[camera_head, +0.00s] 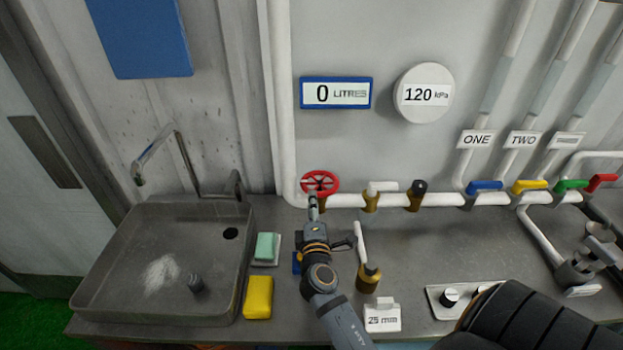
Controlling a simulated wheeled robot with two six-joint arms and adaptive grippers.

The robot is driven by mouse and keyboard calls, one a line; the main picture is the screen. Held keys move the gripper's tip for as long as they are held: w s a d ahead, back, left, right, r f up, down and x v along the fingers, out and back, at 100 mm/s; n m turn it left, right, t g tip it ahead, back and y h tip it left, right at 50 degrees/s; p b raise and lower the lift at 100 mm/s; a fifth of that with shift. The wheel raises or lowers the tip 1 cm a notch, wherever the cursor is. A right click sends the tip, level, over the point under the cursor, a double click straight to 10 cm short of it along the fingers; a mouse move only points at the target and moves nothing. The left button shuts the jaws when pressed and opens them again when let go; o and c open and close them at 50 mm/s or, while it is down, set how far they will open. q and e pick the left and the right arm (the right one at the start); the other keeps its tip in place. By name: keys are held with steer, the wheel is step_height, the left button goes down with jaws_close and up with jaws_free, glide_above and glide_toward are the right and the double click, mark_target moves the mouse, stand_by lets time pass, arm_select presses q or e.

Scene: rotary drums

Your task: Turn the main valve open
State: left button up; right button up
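The main valve looks to be the red handwheel (327,177) on a brass-coloured stem, at the left end of the white horizontal pipe (345,199). My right arm reaches up from the bottom right. My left gripper is not in view.
A display reads 0 litres (336,93); a round gauge reads 120 kPa (424,94). Blue (484,187), yellow (530,186), green (571,185) and red (602,182) lever valves stand right. A sink (120,300) is left. A bench-top brass valve (369,277) stands beside my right arm.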

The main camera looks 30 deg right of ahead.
mark_target(312, 179)
steer(key=p+x, duration=0.1)
steer(key=x, duration=0.1)
steer(key=p+x, duration=0.1)
steer(key=x, duration=0.2)
steer(key=shift+w+d+r, duration=0.1)
steer(key=shift+d+r, duration=0.15)
steer(key=shift+d, duration=0.1)
steer(key=x, duration=0.4)
steer(key=shift+w+f+p, duration=0.2)
steer(key=shift+f+p, duration=0.05)
steer(key=shift+p, duration=0.15)
steer(key=shift+d+f, duration=0.1)
steer(key=shift+d, duration=0.05)
jaws_close()
